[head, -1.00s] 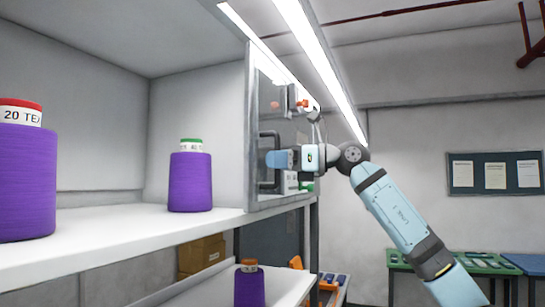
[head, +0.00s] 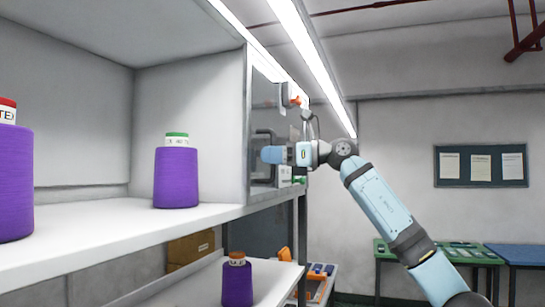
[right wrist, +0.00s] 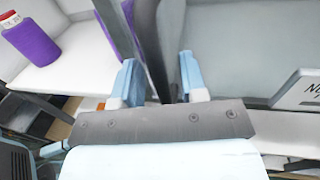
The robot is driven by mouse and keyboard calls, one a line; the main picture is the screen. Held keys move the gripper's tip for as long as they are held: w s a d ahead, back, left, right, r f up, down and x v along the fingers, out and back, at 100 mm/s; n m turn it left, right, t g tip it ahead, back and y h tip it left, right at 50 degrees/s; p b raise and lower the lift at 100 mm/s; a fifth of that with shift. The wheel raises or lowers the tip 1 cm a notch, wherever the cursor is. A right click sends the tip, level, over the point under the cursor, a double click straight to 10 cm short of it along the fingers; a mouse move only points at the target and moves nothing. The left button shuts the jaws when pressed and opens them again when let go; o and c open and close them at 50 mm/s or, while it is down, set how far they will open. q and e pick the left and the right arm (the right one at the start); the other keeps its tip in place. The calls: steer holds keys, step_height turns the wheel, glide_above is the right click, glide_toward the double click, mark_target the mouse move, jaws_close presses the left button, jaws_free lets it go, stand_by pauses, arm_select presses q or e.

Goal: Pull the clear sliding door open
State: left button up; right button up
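The clear sliding door (head: 264,100) stands at the end of the white shelf unit, seen steeply from the side in the head view. Its dark bar handle (head: 262,178) is partly hidden behind my right gripper (head: 270,155). In the right wrist view, the two pale blue fingers of this gripper (right wrist: 160,82) stand apart. A dark upright bar, which looks like the handle (right wrist: 172,55), runs between them. A gap shows beside it, and I cannot tell whether a finger touches it. My left gripper is in neither view.
Purple thread cones stand on the upper shelf (head: 100,225), one with a green top (head: 176,175). Another cone (head: 237,282) stands on the lower shelf. An orange-and-grey fitting (head: 296,97) sits just above my gripper. A green table (head: 430,253) stands at the right.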

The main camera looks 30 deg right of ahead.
steer(key=b+v, duration=0.4)
steer(key=v, duration=0.9)
steer(key=shift+s+d, duration=0.3)
